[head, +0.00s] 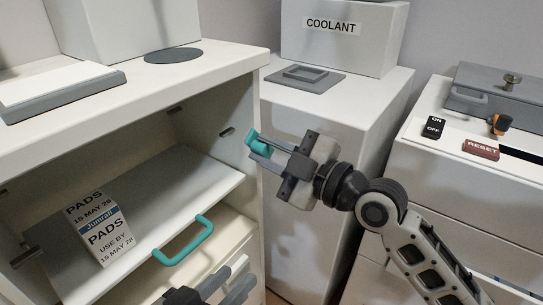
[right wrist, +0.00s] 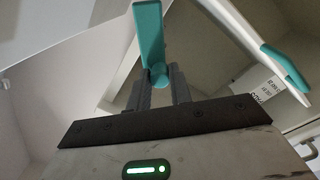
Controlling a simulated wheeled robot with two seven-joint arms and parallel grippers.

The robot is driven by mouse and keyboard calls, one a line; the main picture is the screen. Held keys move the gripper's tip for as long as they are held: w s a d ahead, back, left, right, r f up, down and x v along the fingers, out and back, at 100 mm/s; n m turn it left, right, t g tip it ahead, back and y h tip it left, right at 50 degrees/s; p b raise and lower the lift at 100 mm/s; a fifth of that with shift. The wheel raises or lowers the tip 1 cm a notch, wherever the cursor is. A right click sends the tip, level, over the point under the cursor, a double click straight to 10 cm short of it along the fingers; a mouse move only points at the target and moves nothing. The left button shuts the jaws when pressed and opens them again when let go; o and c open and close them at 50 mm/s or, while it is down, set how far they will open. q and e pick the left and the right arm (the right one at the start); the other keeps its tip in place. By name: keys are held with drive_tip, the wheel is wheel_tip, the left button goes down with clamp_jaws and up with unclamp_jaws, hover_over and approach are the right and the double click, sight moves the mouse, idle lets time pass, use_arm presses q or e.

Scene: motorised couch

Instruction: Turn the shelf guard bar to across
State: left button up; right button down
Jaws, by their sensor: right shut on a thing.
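The teal guard bar (head: 258,143) is at the right front edge of the open shelf cabinet. In the head view only a short piece of it shows beyond my fingers. In the right wrist view the bar (right wrist: 149,35) rises from a rounded end between my fingertips. My right gripper (head: 262,153) is shut on that end; its fingers also show in the right wrist view (right wrist: 158,88). My left gripper (head: 236,279) is partly in view at the bottom, in front of the lower drawer. It seems empty, and its finger gap is unclear.
A box labelled PADS (head: 104,230) stands on the shelf (head: 190,180). A teal handle (head: 183,241) is on the shelf front. The COOLANT box (head: 335,45) tops the cabinet (head: 330,110) behind my right arm. The RESET counter (head: 445,150) is at right.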

use_arm(q)
drive_tip(key=shift+r, duration=0.1)
use_arm(e)
drive_tip(key=shift+f, duration=0.15)
idle(0.3)
use_arm(q)
drive_tip(key=shift+d, duration=0.1)
use_arm(e)
drive_tip(key=c, duration=1.3)
unclamp_jaws()
drive_tip(key=shift+s, duration=0.1)
drive_tip(key=shift+o, duration=0.2)
drive_tip(key=shift+d, duration=0.1)
drive_tip(key=shift+s+d, duration=0.2)
drive_tip(key=shift+d, duration=0.1)
use_arm(q)
drive_tip(key=shift+b, duration=0.45)
use_arm(e)
drive_tip(key=v, duration=1.5)
drive_tip(key=shift+s, duration=0.2)
use_arm(q)
drive_tip(key=shift+w+d+r+n, duration=0.1)
drive_tip(key=shift+r+n, duration=0.1)
drive_tip(key=shift+n, duration=0.1)
